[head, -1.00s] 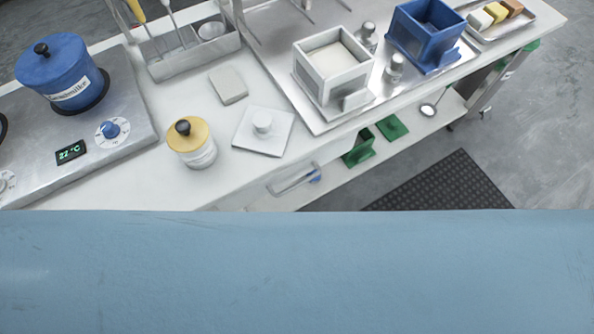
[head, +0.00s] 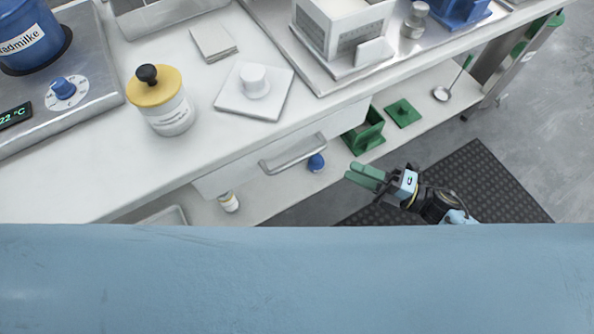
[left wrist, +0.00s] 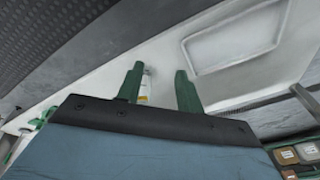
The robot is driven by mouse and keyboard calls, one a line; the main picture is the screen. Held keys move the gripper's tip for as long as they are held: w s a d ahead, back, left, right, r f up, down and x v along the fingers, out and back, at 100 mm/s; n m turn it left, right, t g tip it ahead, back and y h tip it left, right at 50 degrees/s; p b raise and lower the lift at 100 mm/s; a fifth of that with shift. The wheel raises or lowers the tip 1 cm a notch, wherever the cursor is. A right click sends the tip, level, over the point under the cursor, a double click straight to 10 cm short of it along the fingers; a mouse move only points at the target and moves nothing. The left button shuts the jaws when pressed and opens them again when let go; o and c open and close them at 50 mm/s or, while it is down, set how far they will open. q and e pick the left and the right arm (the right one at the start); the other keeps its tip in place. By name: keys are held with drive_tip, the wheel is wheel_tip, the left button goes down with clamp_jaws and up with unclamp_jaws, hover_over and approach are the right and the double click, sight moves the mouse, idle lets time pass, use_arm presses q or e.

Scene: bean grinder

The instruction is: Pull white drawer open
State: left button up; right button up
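The white drawer (head: 228,177) sits under the counter edge in the head view, with a grey bar handle (head: 293,153) on its front. Its front looks close to flush with the counter. My right gripper (head: 348,172) is right of and below the handle, apart from it, with its two green fingers slightly spread and nothing between them. My left gripper (left wrist: 158,75) shows only in the left wrist view. Its green fingers are spread apart. A small white bottle (left wrist: 145,87) shows between them, farther off; no contact is visible.
A yellow-lidded jar (head: 166,108) and a white square lid (head: 254,92) stand on the counter above the drawer. The lower shelf holds a green box (head: 366,132) and a blue round object (head: 316,162). A dark floor mat (head: 480,190) lies at right. A blue surface fills the bottom.

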sight(296, 160)
drive_tip(key=a+r+n+g, duration=0.1)
drive_tip(key=a, duration=0.3)
drive_tip(key=w+a+r+n+y, duration=0.1)
drive_tip(key=a, duration=0.4)
drive_tip(key=a+r+n+g+b, duration=0.1)
drive_tip(key=a, duration=0.3)
drive_tip(key=shift+w+a+g, duration=0.3)
drive_tip(key=shift+w+a, duration=0.05)
drive_tip(key=shift+a, duration=0.05)
use_arm(q)
drive_tip(key=shift+w+d+r, duration=0.15)
drive_tip(key=shift+w+r, duration=0.15)
drive_tip(key=shift+r, duration=0.2)
drive_tip(key=shift+w+d+r, duration=0.15)
drive_tip(key=shift+w+r, duration=0.15)
drive_tip(key=shift+r, duration=0.2)
use_arm(e)
clamp_jaws()
